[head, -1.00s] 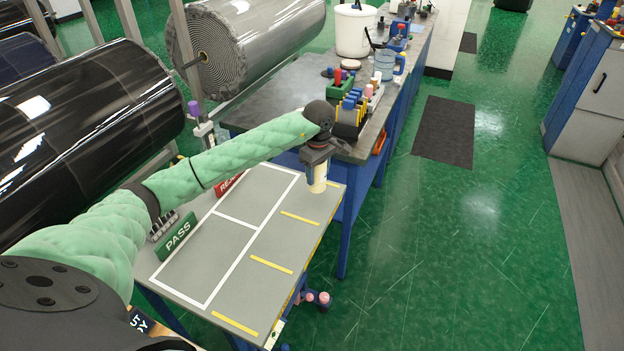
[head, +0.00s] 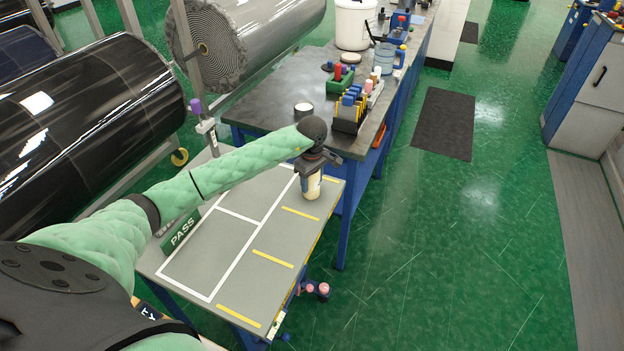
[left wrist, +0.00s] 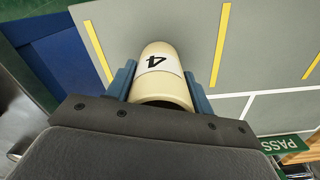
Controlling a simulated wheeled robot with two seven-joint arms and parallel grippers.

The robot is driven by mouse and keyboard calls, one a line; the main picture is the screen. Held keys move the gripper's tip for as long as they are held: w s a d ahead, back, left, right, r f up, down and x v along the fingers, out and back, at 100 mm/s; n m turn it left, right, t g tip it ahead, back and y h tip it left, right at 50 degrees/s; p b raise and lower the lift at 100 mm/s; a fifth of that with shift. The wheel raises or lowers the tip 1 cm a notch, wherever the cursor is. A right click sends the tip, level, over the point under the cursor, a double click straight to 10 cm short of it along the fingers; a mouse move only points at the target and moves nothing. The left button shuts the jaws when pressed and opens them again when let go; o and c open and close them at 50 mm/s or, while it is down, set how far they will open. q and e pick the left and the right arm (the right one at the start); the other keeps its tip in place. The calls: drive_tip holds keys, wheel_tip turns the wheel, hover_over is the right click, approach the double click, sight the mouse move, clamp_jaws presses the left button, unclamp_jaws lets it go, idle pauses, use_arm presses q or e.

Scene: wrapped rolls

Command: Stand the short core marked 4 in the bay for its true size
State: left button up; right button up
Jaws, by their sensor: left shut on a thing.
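The short core is a cream cylinder (head: 312,189), held upright over the far end of the grey table (head: 225,262). In the left wrist view the core (left wrist: 160,92) shows a white label with a black 4. My left gripper (head: 312,174) is shut on it, with a blue finger on each side in the left wrist view (left wrist: 160,82). Yellow strips (head: 272,258) divide the table's right side into bays. The core is by the far bay, between the two farthest strips; I cannot tell whether its base touches the table. My right gripper is not in view.
A green PASS sign (head: 182,230) stands at the table's left edge, beside white-outlined boxes. A dark workbench (head: 270,100) with a rack of coloured items (head: 350,110) stands just beyond. Large wrapped rolls (head: 85,120) lie at left. Open green floor is at right.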

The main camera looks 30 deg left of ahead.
use_arm(q)
drive_tip(key=shift+f, duration=0.1)
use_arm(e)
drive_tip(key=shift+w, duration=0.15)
use_arm(q)
drive_tip(key=o, duration=1.1)
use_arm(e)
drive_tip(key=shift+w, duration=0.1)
use_arm(q)
drive_tip(key=shift+r, duration=0.2)
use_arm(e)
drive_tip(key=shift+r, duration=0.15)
use_arm(q)
drive_tip(key=shift+r+b, duration=0.15)
drive_tip(key=shift+b, duration=0.2)
wheel_tip(320, 180, up, 5)
drive_tip(key=b, duration=0.2)
drive_tip(key=shift+f+b, duration=0.2)
drive_tip(key=shift+b, duration=0.1)
wheel_tip(320, 180, up, 6)
drive_tip(key=b, duration=0.2)
drive_tip(key=shift+f+b, duration=0.1)
drive_tip(key=shift+b, duration=0.2)
drive_tip(key=shift+r, duration=0.55)
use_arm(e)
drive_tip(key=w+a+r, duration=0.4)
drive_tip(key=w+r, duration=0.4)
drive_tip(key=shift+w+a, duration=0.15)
